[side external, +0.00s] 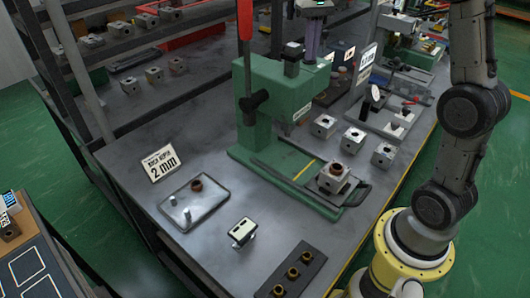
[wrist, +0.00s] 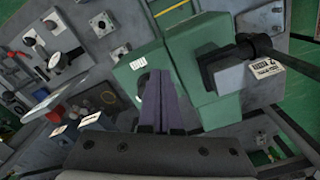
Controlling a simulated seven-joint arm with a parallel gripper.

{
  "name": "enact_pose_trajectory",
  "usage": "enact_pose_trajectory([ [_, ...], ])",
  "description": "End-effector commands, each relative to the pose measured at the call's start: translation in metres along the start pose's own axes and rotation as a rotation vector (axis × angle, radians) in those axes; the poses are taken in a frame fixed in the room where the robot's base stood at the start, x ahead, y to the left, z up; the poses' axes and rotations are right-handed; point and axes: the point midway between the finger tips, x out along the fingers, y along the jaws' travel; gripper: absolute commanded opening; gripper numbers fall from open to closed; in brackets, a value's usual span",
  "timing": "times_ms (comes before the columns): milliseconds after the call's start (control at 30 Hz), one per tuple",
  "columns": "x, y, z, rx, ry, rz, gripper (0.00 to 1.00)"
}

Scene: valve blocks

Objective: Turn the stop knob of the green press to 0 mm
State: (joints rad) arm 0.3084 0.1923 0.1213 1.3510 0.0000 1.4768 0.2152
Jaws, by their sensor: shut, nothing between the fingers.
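The green press (side external: 268,105) stands on the grey bench, with a red-handled lever (side external: 245,35) at its left. A dark upright part with a grey top (side external: 293,52), possibly the stop knob, sits on the press head; its setting cannot be read. My gripper (side external: 312,58) is shut and empty, pointing down just right of that part. In the wrist view its purple fingers (wrist: 163,75) are together over the green press (wrist: 205,60), with a grey rounded part (wrist: 142,84) partly hidden beside them. Contact cannot be told. A card (side external: 160,164) reads 2 mm.
A block with a brown ring (side external: 333,177) sits on the press base. Loose metal blocks (side external: 354,139) stand to its right. A tray (side external: 195,197), a small white-topped block (side external: 243,231) and a dark plate with brass rings (side external: 294,272) lie in front. Shelving (side external: 95,65) stands left.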

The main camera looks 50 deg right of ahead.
Motion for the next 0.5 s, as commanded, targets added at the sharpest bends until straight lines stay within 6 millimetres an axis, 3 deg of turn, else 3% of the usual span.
enact_pose_trajectory([
  [500,-0.0002,0.0023,-0.0048,0.0,0.0,0.0,0.0],
])
